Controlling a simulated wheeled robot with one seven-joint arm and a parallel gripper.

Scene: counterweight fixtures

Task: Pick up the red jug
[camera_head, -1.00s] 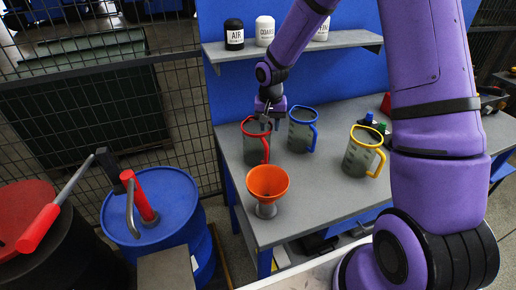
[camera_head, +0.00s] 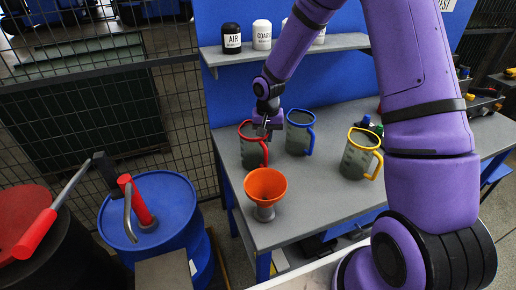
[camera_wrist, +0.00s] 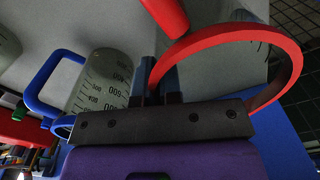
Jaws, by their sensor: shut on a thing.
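The red jug (camera_head: 253,152) is a grey see-through jug with a red rim and red handle, upright on the grey workbench (camera_head: 310,218) near its left end. My gripper (camera_head: 266,128) reaches down to it from above, at the right side of its rim. In the wrist view my gripper (camera_wrist: 158,82) is shut, with the red rim (camera_wrist: 215,38) running between its fingers. The jug's far side is partly hidden by my gripper. Whether its base touches the bench is hard to tell.
A blue-rimmed jug (camera_head: 298,135) stands close to the right, also in the wrist view (camera_wrist: 100,82). A yellow-rimmed jug (camera_head: 357,158) is farther right. An orange funnel (camera_head: 265,187) stands in front. A shelf (camera_head: 285,56) with bottles is above.

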